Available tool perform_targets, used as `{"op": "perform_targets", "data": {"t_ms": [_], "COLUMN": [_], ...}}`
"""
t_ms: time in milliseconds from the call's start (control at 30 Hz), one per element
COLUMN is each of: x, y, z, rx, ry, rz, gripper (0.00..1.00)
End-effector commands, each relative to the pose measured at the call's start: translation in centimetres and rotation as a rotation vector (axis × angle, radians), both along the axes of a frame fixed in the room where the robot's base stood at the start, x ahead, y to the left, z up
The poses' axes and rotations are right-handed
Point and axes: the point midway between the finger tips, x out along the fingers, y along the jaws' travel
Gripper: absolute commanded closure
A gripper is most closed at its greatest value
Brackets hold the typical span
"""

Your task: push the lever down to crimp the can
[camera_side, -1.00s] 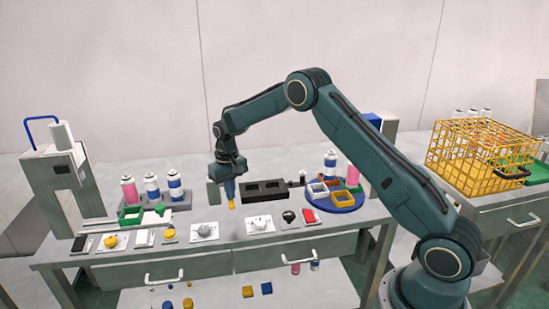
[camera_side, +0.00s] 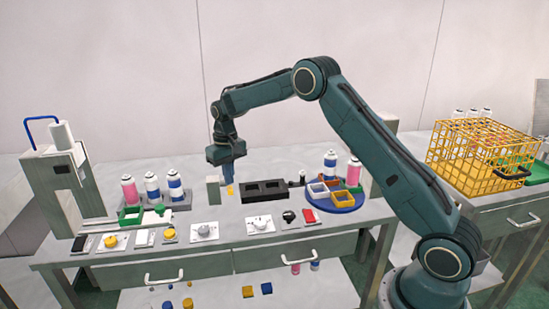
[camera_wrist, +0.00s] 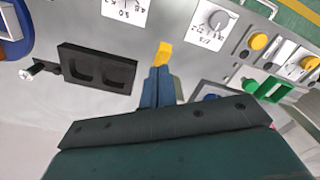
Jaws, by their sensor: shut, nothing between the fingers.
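The crimping machine (camera_side: 70,190) stands at the left end of the bench, a grey column with a white cylinder (camera_side: 62,136) on top. Its lever (camera_side: 41,118) is a bent blue rod, standing raised above the machine's top left. I cannot make out a can inside the machine. My gripper (camera_side: 229,189) points down over the middle of the bench, well to the right of the machine and apart from the lever. In the wrist view its blue fingers with yellow tips (camera_wrist: 164,54) are together and empty. The lever does not show in the wrist view.
Several spray cans (camera_side: 152,188) stand in a grey rack between machine and gripper. A green holder (camera_side: 130,216) is at the machine's foot. A black two-pocket tray (camera_side: 264,191) and a round blue tray (camera_side: 338,205) lie right of my gripper. Knobs and buttons line the front edge.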

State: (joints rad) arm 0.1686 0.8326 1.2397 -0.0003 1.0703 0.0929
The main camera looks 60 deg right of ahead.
Motion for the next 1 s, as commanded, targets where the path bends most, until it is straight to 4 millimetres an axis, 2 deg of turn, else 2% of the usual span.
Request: {"op": "perform_targets", "data": {"t_ms": [600,1000], "x": [0.0,0.0], "y": [0.0,0.0], "z": [3.5,4.0], "rx": [-0.001,-0.001], "ry": [-0.002,-0.002], "rz": [-0.001,-0.001], "gripper": [1.00,1.00]}}
